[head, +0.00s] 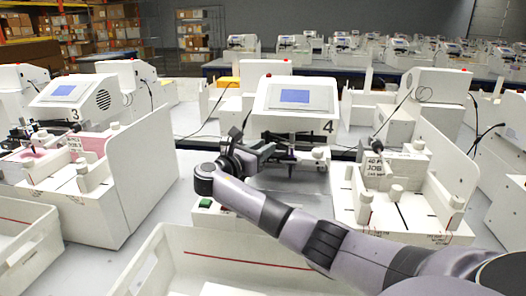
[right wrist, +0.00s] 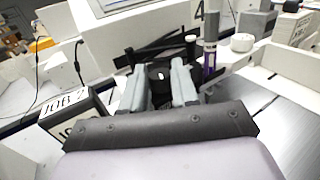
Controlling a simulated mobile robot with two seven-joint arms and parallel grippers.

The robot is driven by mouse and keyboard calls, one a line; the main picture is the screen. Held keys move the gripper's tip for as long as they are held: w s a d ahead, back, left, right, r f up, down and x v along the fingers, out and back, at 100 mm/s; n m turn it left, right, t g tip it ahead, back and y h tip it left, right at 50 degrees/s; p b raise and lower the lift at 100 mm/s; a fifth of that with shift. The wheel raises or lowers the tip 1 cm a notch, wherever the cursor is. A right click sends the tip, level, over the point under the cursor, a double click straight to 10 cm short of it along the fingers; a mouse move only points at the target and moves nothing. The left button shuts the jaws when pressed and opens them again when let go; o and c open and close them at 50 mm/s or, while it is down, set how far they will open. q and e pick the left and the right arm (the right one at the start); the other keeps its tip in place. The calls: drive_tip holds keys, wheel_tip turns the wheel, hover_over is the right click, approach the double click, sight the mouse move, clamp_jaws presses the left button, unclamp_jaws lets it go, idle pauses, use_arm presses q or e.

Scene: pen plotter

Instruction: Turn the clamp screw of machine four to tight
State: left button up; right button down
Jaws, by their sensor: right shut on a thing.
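Machine four (head: 297,97) is a white plotter with a blue screen and a black "4" on its front, in the middle of the head view. My right gripper (head: 250,150) is at the machine's left front, below the screen. In the right wrist view, its two grey fingers (right wrist: 159,80) are shut on a small dark knob (right wrist: 158,72) with a white mark, which looks like the clamp screw. The fingers hide most of it, so I cannot tell how far it is turned. A purple pen (right wrist: 208,62) stands upright just right of the fingers. My left gripper is not in view.
A white bin (head: 160,262) stands at the front, and a green button box (head: 204,204) sits near my right arm. A "JOB" block (head: 375,166) and white fixture stand right of the machine. Machine three (head: 82,98) is at the left. A "JOB 7" sign (right wrist: 62,106) is close to the gripper's left.

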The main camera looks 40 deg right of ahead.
drive_tip(key=shift+w+m+g+b, duration=0.2)
drive_tip(key=shift+m+g+b, duration=0.9)
drive_tip(key=shift+g, duration=0.7)
drive_tip(key=shift+m+g+b, duration=0.6)
drive_tip(key=shift+g+b, duration=0.3)
drive_tip(key=shift+d, duration=0.1)
drive_tip(key=c, duration=0.9)
unclamp_jaws()
drive_tip(key=shift+o, duration=0.2)
drive_tip(key=a, duration=0.1)
drive_tip(key=a+b, duration=0.1)
drive_tip(key=a, duration=0.1)
drive_tip(key=w+a, duration=0.1)
drive_tip(key=a, duration=0.1)
drive_tip(key=shift+a+b, duration=0.25)
drive_tip(key=shift+b, duration=0.15)
drive_tip(key=shift+a, duration=0.8)
